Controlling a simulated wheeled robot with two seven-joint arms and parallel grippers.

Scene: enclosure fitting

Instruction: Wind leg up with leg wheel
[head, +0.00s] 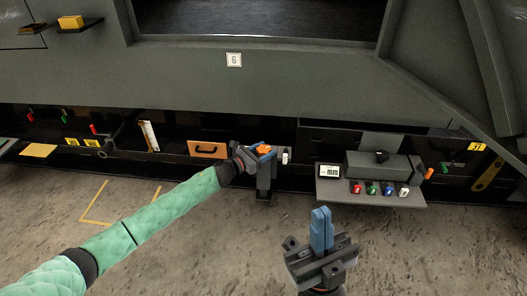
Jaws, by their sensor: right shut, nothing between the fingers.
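A dark leg (264,183) stands under the enclosure's lower edge, just right of the orange drawer, its lower end close to the floor. My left gripper (266,150) is at the top of this leg. A small orange piece (262,149) shows at its blue fingers. It may be a handle of the leg wheel; the wheel itself is hidden or too small to make out. I cannot tell whether the fingers are closed on it. My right gripper (321,218) is shut and empty, with its blue fingers together, over the floor in front.
An orange drawer front (207,149) with a black handle is left of the leg. A white knob (285,157) is close on its right. A grey shelf (370,198) with a display and coloured knobs juts out further right. The floor (210,240) in front is clear.

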